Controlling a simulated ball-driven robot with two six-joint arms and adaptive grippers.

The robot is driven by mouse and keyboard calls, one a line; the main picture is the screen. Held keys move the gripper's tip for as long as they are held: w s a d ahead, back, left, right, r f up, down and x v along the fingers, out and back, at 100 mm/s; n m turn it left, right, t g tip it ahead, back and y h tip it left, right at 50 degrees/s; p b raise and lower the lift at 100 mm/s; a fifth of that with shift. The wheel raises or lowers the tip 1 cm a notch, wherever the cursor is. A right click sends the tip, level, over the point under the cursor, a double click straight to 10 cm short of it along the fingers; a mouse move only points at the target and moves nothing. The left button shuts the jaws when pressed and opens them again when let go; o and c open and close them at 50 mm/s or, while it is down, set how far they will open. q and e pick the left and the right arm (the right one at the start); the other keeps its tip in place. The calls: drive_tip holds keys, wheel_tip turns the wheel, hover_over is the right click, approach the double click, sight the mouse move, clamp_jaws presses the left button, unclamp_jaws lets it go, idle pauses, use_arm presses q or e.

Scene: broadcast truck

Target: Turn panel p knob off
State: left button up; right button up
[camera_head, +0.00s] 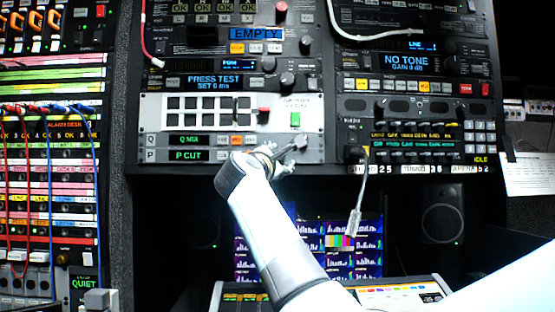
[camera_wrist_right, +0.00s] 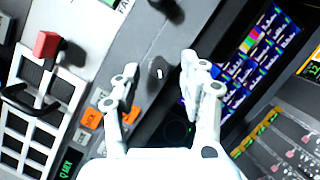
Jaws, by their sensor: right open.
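The rack unit with the Q and P rows is in the head view; its panel P display reads P CUT (camera_head: 189,155). A dark knob (camera_wrist_right: 158,72) with a white mark shows in the right wrist view. My right gripper (camera_wrist_right: 159,64) is open, one finger on each side of the knob, with gaps visible. Whether the fingertips reach down around it I cannot tell. In the head view my right gripper (camera_head: 284,149) is at the right end of the Q and P rows, and my wrist hides part of the P row. My left gripper is not in view.
A red switch (camera_head: 264,110) and a green lit button (camera_head: 295,119) are just above. A hanging cable (camera_head: 356,205) is to the right. Monitors (camera_head: 352,240) and a desk console are below. Red and blue patch cables hang at the left rack.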

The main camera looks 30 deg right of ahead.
drive_tip(key=v, duration=0.7)
drive_tip(key=shift+a, duration=0.25)
drive_tip(key=shift+s, duration=0.15)
